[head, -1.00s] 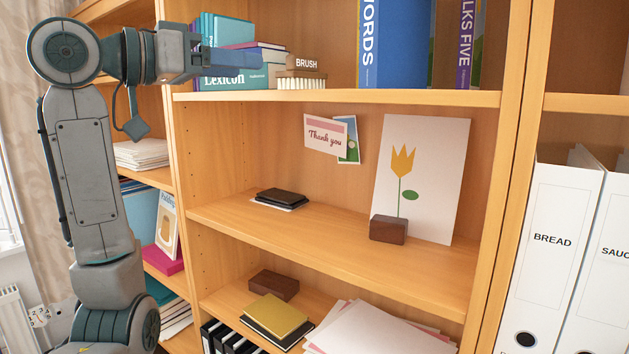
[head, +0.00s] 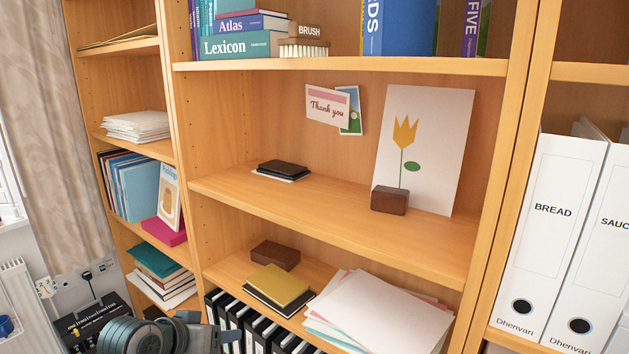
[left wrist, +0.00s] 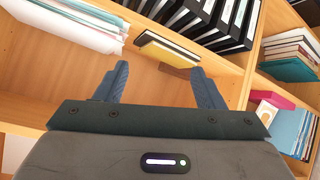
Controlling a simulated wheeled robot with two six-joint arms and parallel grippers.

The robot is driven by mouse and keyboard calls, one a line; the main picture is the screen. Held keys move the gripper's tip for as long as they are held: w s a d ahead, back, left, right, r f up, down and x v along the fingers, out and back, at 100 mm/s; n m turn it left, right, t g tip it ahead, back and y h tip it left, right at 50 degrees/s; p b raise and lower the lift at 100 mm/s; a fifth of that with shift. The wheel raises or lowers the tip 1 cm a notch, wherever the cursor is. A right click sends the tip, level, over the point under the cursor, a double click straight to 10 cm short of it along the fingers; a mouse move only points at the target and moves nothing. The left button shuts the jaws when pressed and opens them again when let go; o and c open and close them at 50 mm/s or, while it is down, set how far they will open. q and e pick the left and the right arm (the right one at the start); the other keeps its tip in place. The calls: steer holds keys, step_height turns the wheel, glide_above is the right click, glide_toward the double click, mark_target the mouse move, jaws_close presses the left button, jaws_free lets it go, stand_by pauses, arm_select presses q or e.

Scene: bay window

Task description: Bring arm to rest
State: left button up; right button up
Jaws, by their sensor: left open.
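My left gripper (left wrist: 162,85) is open in the left wrist view. Its two blue fingers are spread apart with nothing between them. Beyond the fingers are a shelf, a yellow notebook (left wrist: 168,52) and a dark wooden block. My right arm and gripper are in neither view.
The bookcase (head: 340,66) fills the middle of the head view. A stack of papers (head: 380,310) and black binders (head: 250,325) are on its lower shelves. A tulip card (head: 440,140) stands on the middle shelf. White binders (head: 545,230) stand at the right.

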arm_select(q)
steer(key=s+a+f+n+g+y, duration=0.1)
steer(key=s+a+f+g+y, duration=0.25)
steer(key=s+f, duration=1.05)
steer(key=s+a+f+g+y, duration=0.1)
steer(key=s+a+f, duration=0.15)
steer(key=s, duration=0.55)
steer(key=s+a+f+g+y, duration=0.1)
steer(key=s+f, duration=0.3)
steer(key=s, duration=0.4)
steer(key=s+a+f+g, duration=0.1)
steer(key=a+f, duration=0.1)
steer(key=f, duration=1.3)
steer(key=s+a+f+g, duration=0.1)
steer(key=f, duration=1.5)
steer(key=s+a+f, duration=0.1)
steer(key=s+f, duration=1.5)
steer(key=f, duration=0.2)
steer(key=shift+s+a+n, duration=0.3)
steer(key=shift+g, duration=0.25)
